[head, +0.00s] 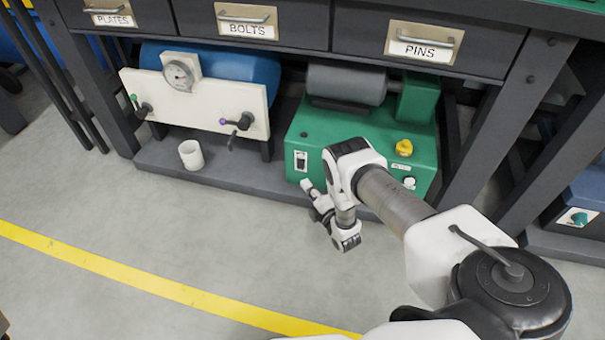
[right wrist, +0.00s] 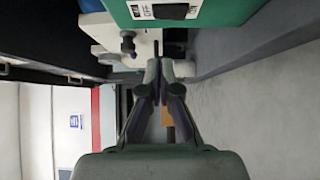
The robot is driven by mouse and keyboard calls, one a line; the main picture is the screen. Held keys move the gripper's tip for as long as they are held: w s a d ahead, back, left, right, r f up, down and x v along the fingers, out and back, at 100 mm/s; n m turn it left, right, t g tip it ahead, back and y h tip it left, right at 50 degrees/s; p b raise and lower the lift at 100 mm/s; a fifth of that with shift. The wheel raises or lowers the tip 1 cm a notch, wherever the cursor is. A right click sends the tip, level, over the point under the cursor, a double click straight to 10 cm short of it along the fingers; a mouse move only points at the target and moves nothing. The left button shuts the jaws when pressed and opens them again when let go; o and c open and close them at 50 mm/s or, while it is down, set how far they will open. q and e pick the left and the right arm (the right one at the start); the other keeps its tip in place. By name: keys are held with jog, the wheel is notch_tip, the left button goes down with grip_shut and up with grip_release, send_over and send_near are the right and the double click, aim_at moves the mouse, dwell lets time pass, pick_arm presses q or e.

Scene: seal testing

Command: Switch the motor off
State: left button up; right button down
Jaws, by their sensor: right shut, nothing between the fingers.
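The motor (head: 347,83) is a grey cylinder on a green housing (head: 345,128) on the low shelf under the bench. A switch (head: 300,161) with a white plate sits at the left of the housing's front. In the right wrist view, the switch (right wrist: 173,12) has a dark rocker and ON and OFF lettering, partly cut off by the top edge. I cannot tell its position. My right gripper (head: 307,186) is shut and empty, just below the switch in the head view. Its fingertips (right wrist: 160,68) show apart from the switch in the wrist view. My left gripper is not in view.
A yellow knob (head: 404,146) is on the housing's right. To its left stands a white panel (head: 200,105) with a gauge (head: 179,75) and valve handles. A white cup (head: 190,155) stands on the shelf (head: 225,178). Drawers (head: 425,45) overhang above. The floor in front is clear.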

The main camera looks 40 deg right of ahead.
pick_arm(q)
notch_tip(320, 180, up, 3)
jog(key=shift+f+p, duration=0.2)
jog(key=shift+p, duration=0.65)
pick_arm(e)
jog(key=s, duration=0.5)
jog(key=shift+s+a+r, duration=0.2)
jog(key=shift+a+r, duration=0.05)
jog(key=shift+r, duration=0.1)
